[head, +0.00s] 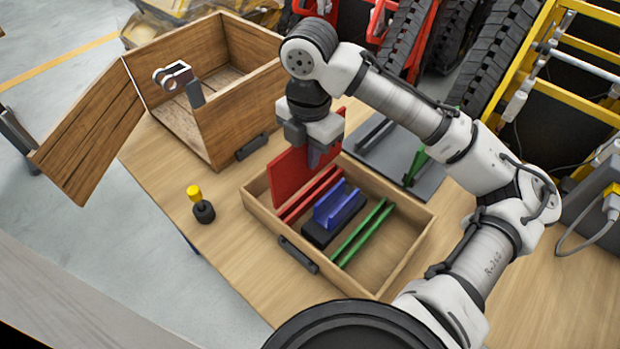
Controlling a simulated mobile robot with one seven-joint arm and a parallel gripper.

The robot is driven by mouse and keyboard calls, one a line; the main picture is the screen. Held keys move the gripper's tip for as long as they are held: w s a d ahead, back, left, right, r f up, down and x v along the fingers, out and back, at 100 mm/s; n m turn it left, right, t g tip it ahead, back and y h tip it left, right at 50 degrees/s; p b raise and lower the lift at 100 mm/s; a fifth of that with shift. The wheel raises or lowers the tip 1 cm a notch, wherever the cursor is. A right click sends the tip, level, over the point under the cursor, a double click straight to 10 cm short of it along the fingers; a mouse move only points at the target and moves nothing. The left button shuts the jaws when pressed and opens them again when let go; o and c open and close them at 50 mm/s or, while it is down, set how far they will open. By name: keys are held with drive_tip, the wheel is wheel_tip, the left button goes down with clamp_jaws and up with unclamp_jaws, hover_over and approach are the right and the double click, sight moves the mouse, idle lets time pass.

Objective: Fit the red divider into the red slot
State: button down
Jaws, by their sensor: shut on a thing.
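My gripper (318,155) is shut on the red divider (290,180), a flat upright red panel, at its upper right part. The divider stands at the left end of the wooden tray (390,280), beside the red slot (312,194), a pair of red rails. Its lower edge is close to the rails and the tray's left wall; I cannot tell whether it sits between the rails.
An open wooden box (235,120) with its door swung out stands behind left. A black knob with a yellow top (203,205) stands left of the tray. A grey board (400,155) with a green panel (415,166) lies behind the tray. The table's front left is clear.

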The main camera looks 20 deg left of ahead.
sight(310, 178)
wheel_tip(310, 178, down, 8)
drive_tip(key=shift+r, duration=0.1)
idle(0.4)
drive_tip(key=c, duration=1.6)
unclamp_jaws()
drive_tip(key=shift+o, duration=0.2)
wheel_tip(310, 178, up, 12)
drive_tip(key=shift+r, duration=0.1)
